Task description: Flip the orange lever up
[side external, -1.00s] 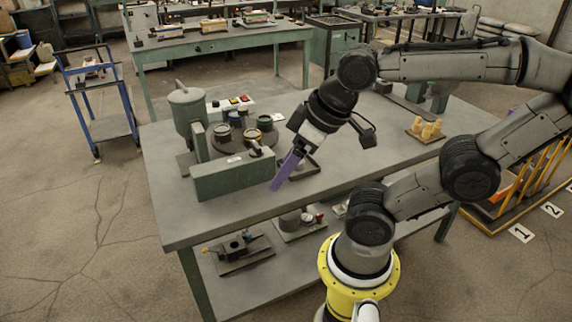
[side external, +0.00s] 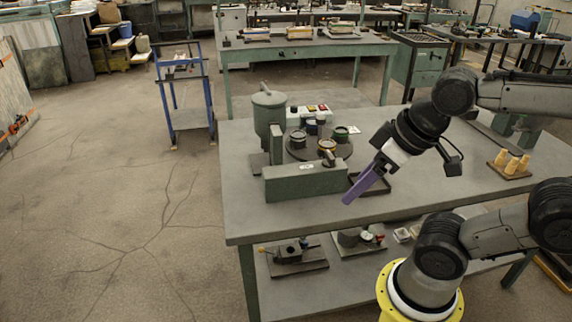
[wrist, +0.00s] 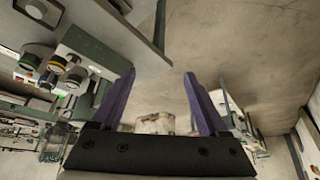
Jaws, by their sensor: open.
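I cannot make out an orange lever in either view. A long green box (side external: 306,182) stands near the table's front edge, with a small dark handle-like part (side external: 329,159) at its top right. The box also shows in the wrist view (wrist: 95,47). My gripper (side external: 352,196) has purple fingers. It points down and left, just right of the box and apart from it. In the wrist view my gripper (wrist: 159,73) is open, with nothing between its fingertips.
Behind the box, several small pots stand on a dark round plate (side external: 341,151). A green tank (side external: 269,115) stands at left, and a switch box (side external: 309,112) with red and yellow buttons behind. Yellow pieces (side external: 511,165) sit at far right. The table front (side external: 420,199) is clear.

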